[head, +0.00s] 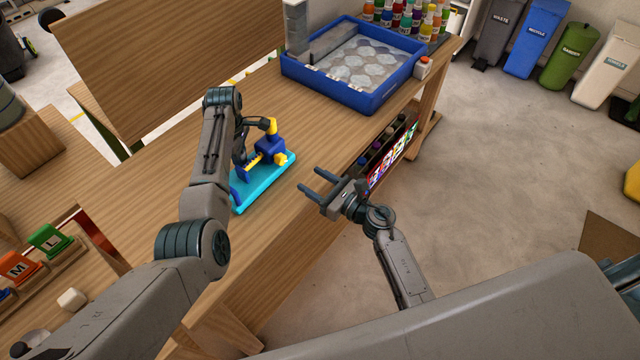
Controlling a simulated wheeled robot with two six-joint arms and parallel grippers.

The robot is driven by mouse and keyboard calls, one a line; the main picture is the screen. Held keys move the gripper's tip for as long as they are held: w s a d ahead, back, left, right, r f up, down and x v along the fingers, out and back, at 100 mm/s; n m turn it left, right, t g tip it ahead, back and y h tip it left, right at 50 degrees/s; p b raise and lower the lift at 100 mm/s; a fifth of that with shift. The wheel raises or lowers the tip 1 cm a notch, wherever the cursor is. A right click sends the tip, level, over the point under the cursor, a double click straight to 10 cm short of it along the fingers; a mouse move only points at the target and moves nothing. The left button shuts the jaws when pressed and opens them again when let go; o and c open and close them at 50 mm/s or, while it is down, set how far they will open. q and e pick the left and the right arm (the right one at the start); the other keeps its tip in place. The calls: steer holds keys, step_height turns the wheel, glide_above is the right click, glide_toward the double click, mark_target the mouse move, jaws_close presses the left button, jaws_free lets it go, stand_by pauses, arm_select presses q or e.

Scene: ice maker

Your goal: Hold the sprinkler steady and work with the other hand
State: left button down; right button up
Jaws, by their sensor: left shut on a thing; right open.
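The sprinkler (268,149) is dark blue with yellow parts and stands on a cyan base plate (264,186) on the wooden workbench. My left gripper (246,156) reaches down to the left side of the sprinkler and is shut on it. My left wrist and fingers hide part of the sprinkler's left side and the exact contact. My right gripper (311,186) is open and empty, a short way to the right of the base plate, near the bench's front edge, with its fingers pointing left.
A blue tray (352,98) with pale round shapes stands further back on the bench, with several coloured bottles (405,18) behind it. A small box with a red button (423,66) sits beside it. Lettered blocks (47,238) stand at left. Bench wood between sprinkler and tray is clear.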

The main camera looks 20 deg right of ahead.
steer(key=shift+s+d+m, duration=0.4)
steer(key=shift+s+d, duration=0.05)
steer(key=shift+s, duration=0.2)
steer(key=shift+r, duration=0.1)
steer(key=g+h, duration=0.1)
steer(key=g, duration=0.3)
glide_toward(284, 160)
steer(key=shift+m, duration=0.3)
steer(key=x, duration=0.9)
